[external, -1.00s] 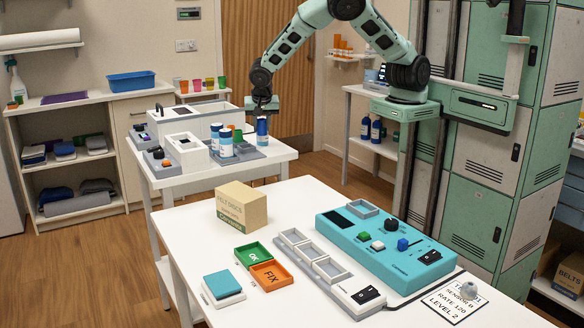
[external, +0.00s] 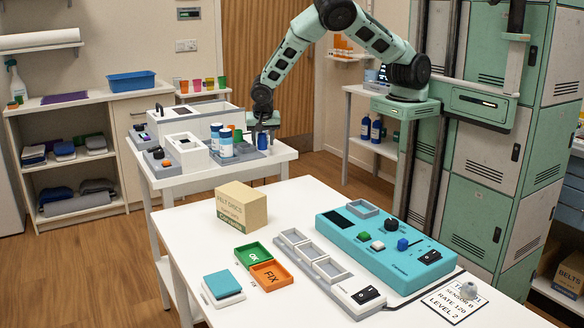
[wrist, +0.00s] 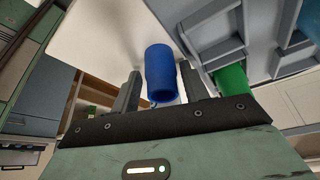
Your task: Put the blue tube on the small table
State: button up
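The blue tube (external: 263,152) is upright at the right end of the small white table (external: 282,157), just beside the grey tray (external: 247,158). In the wrist view the tube (wrist: 160,72) is between my two fingers, with a visible gap on each side. My gripper (external: 263,133) points down right above the tube. It is open, and its fingers (wrist: 160,88) flank the tube without visible contact. The white tabletop (wrist: 105,40) shows beyond the tube. Whether the tube's lower end touches the tabletop is hard to tell.
White-and-blue bottles (external: 226,142) and a green item (external: 238,136) stand in the grey tray close to my gripper. A grey device (external: 184,150) is further left. The front table holds a cardboard box (external: 241,207) and a teal panel (external: 385,245).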

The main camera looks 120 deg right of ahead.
jog(key=shift+w+r, duration=0.1)
jog(key=shift+w, duration=0.15)
jog(key=shift+r, duration=0.2)
jog(key=shift+w+r, duration=0.15)
jog(key=shift+r, duration=0.15)
jog(key=b+v, duration=0.2)
jog(key=v, duration=0.9)
jog(key=s+a+r+n+y, duration=0.15)
jog(key=s+a+n, duration=0.4)
jog(key=a, duration=0.85)
jog(key=s+a+n+y, duration=0.3)
jog(key=a+n, duration=0.6)
jog(key=a, duration=0.4)
jog(key=s+a+r+n+t, duration=0.1)
jog(key=s+a+r+n, duration=0.1)
jog(key=s+a+n, duration=0.4)
jog(key=s+a+r+n, duration=0.2)
jog(key=s+a+n, duration=0.4)
jog(key=s+n, duration=0.4)
jog(key=s, duration=0.3)
jog(key=shift+a+t, duration=0.2)
jog(key=shift+t, duration=0.2)
